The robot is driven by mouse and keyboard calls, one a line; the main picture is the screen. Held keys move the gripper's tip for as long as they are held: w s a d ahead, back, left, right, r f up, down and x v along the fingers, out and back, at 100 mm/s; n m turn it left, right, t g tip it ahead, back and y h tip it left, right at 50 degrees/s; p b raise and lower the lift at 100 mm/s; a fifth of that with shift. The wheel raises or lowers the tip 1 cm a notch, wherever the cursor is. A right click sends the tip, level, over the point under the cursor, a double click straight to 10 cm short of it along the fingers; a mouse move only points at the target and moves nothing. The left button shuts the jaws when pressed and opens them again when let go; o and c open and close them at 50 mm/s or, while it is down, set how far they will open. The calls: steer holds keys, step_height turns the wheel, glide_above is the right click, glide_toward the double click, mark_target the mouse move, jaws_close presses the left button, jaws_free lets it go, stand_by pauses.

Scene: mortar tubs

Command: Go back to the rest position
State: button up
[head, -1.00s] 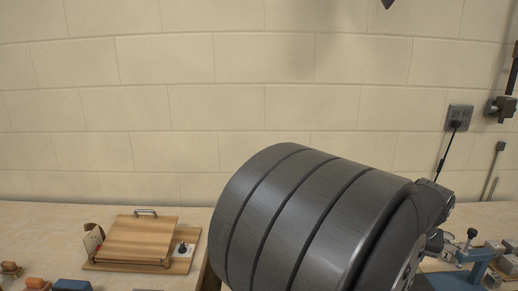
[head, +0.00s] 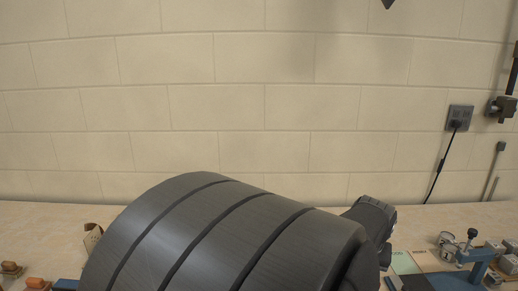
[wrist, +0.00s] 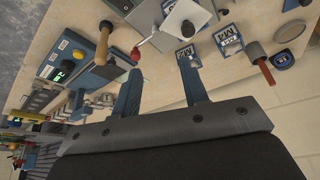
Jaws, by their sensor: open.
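My gripper (wrist: 160,62) shows in the wrist view with its two blue fingers spread apart and nothing between them. The bench top (wrist: 165,85) lies beyond the fingers, tilted in this view. In the head view my dark arm link fills the lower middle, and I cannot make out the fingers there. No mortar tub can be told for certain in either view.
In the wrist view, small labelled plates (wrist: 228,39), a red-handled tool (wrist: 262,62), a wooden-handled tool (wrist: 103,42) and a device with a green display (wrist: 62,45) crowd the bench. In the head view a blue clamp fixture (head: 477,262) stands right, below a wall socket (head: 460,114).

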steer(key=w+a+f, duration=0.2)
steer(key=w, duration=0.1)
steer(key=w+a+f, duration=0.1)
steer(key=shift+w+a+f, duration=0.1)
steer(key=shift+w+f, duration=0.1)
steer(key=shift+w, duration=0.1)
step_height(320, 180, down, 5)
steer(key=shift+w, duration=0.1)
steer(key=v, duration=0.9)
steer(key=shift+r, duration=0.4)
stand_by(0.3)
